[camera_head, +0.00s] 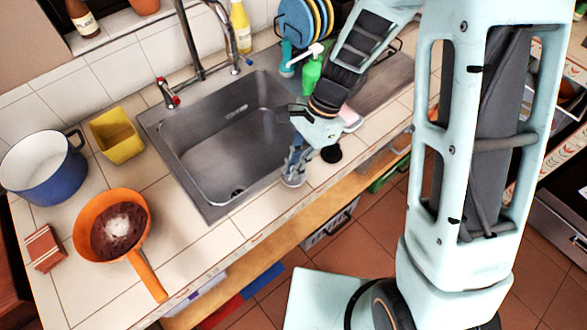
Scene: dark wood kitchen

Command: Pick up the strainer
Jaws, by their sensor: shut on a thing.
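My gripper (294,172) is low over the right front rim of the sink, pointing down. It is shut on a small, pale grey round piece (293,182), which appears to be the strainer. Its shape is hard to make out, and the fingers hide part of it. I cannot tell whether it touches the counter. A small black round thing (331,154) lies on the tiles just right of my gripper.
The metal sink (215,165) is empty, with a tap (190,45) behind. An orange pan (78,232), blue pot (65,170) and yellow container (116,150) stand left. A green soap bottle (311,75) and dish rack (300,20) are behind. Tiles in front of the sink are clear.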

